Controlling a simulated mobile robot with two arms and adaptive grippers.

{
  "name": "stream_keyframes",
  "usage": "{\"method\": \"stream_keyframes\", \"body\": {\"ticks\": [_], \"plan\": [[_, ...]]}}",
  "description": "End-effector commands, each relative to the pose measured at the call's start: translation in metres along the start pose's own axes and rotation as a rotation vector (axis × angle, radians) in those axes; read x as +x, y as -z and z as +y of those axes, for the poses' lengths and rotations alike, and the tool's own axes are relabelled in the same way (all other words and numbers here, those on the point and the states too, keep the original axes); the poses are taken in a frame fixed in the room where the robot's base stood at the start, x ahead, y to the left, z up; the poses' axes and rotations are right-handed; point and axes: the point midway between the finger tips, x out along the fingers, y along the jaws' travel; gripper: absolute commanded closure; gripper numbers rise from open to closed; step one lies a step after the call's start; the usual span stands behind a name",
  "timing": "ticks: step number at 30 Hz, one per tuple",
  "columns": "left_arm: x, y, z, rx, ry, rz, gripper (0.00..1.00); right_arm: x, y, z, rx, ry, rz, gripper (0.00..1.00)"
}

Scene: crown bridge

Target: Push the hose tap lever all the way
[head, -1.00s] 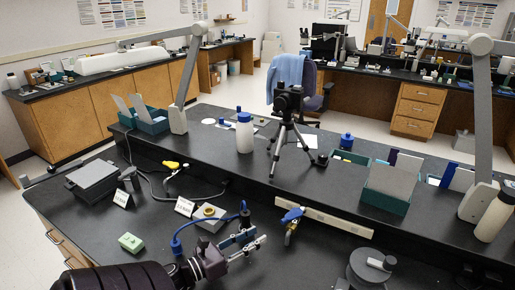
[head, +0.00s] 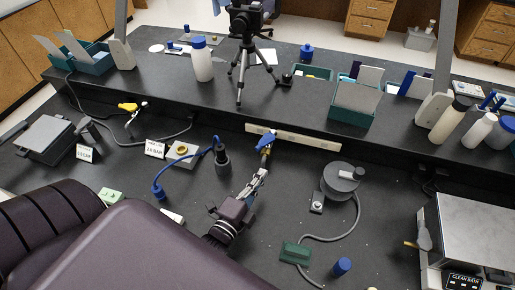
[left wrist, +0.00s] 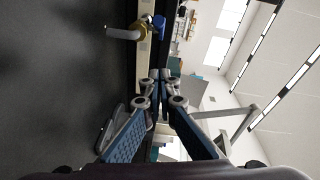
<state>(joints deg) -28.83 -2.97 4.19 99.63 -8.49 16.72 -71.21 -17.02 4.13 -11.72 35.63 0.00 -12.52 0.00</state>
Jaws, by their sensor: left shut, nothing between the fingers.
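A brass tap with a blue lever (head: 266,140) stands at the front of the raised shelf in the head view. In the left wrist view the tap's blue lever (left wrist: 160,22) and pale spout (left wrist: 122,34) show at the top. My left gripper (head: 262,174) is shut and empty, just in front of and below the tap in the head view. Its fingertips (left wrist: 157,76) meet in the wrist view, apart from the lever there. In the head view I cannot tell whether they touch the tap. My right gripper is not in view.
A yellow-lever tap (head: 128,107) stands further left.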

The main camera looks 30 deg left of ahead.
Motion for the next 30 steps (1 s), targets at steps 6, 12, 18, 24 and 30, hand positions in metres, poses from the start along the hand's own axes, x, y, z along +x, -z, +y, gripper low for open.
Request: {"method": "stream_keyframes", "body": {"ticks": [6, 12, 18, 24, 30], "plan": [[0.044, 0.0, -0.003, 0.005, 0.002, 0.001, 1.0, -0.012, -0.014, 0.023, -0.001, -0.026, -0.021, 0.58], [0.081, -0.001, -0.003, 0.007, 0.003, 0.001, 1.0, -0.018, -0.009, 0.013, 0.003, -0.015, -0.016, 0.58], [0.085, -0.03, -0.002, 0.009, -0.001, 0.0, 1.0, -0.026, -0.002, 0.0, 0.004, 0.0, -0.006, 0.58], [0.088, -0.04, -0.001, 0.007, 0.001, 0.0, 1.0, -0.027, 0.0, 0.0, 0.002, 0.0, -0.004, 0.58], [0.087, -0.04, -0.001, 0.007, 0.001, 0.0, 1.0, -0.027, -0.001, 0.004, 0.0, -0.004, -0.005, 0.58]]}}
